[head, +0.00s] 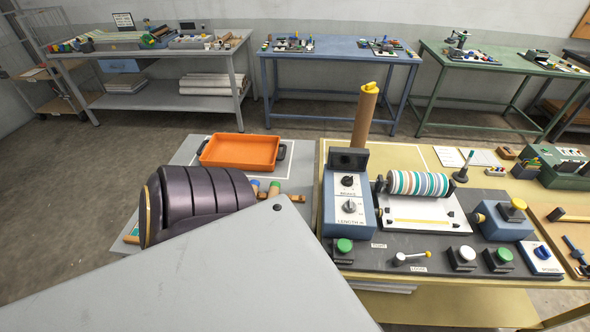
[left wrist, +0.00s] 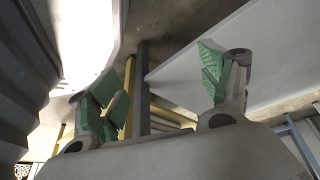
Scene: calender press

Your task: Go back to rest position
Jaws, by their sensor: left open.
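My left gripper (left wrist: 163,85) shows in the left wrist view, with its two green-padded fingers spread wide apart and nothing between them. In the head view the gripper itself cannot be seen. A dark ribbed link of my arm stands at the left of the head view, over the near end of the workbench. My right gripper is in neither view. The calender press, with its striped roller (head: 417,183) and blue control box (head: 347,207), sits on the yellow bench (head: 455,281).
An orange tray (head: 240,152) lies behind my arm link. A brown post (head: 366,117) stands behind the control box. Buttons and a small lever (head: 410,258) line the bench front. A grey table (head: 160,53), blue table (head: 335,52) and green table (head: 492,62) stand farther back. Open floor lies at left.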

